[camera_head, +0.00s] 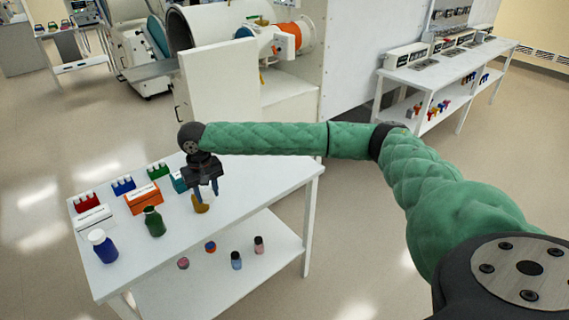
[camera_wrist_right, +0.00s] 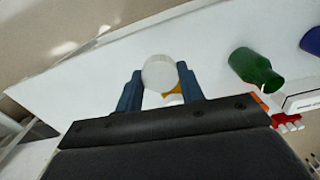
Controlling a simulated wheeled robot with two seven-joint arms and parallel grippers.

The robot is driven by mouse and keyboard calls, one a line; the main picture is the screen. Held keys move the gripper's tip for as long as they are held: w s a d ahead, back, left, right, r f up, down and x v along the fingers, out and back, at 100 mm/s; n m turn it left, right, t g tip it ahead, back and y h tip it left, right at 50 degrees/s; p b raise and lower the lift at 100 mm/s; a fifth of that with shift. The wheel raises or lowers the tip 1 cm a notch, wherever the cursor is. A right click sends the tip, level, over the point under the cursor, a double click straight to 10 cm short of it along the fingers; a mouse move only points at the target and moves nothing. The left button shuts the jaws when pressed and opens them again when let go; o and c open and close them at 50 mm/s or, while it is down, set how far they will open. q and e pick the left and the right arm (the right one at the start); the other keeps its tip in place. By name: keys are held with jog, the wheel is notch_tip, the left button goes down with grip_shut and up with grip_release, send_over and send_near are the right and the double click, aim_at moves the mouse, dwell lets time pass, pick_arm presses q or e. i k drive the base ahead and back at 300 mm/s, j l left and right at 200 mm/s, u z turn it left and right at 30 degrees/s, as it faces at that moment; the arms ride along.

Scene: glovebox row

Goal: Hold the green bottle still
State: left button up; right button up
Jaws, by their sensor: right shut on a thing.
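The green bottle (camera_head: 154,222) stands upright on the white table, left of my right gripper and apart from it. It also shows in the right wrist view (camera_wrist_right: 256,70), outside the fingers. My right gripper (camera_head: 204,195) points down and is shut on a yellow bottle (camera_head: 200,204). In the right wrist view, a whitish round part (camera_wrist_right: 160,73) sits between the blue fingers, with some yellow beside it; the gripper hides part of the bottle. My left gripper is not in view.
A blue bottle with a white cap (camera_head: 103,246) stands left of the green one. Red (camera_head: 87,202), orange (camera_head: 142,196), and other racks or boxes line the table's back left. Small jars sit on the lower shelf (camera_head: 215,281). The table's right part is clear.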

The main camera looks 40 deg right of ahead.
aim_at(154, 222)
jog(key=i+l+z, duration=0.1)
jog(key=z, duration=0.25)
jog(key=i+z, duration=0.2)
jog(key=z, duration=0.15)
jog(key=i+z, duration=0.2)
jog(key=z, duration=0.15)
jog(key=i, duration=0.65)
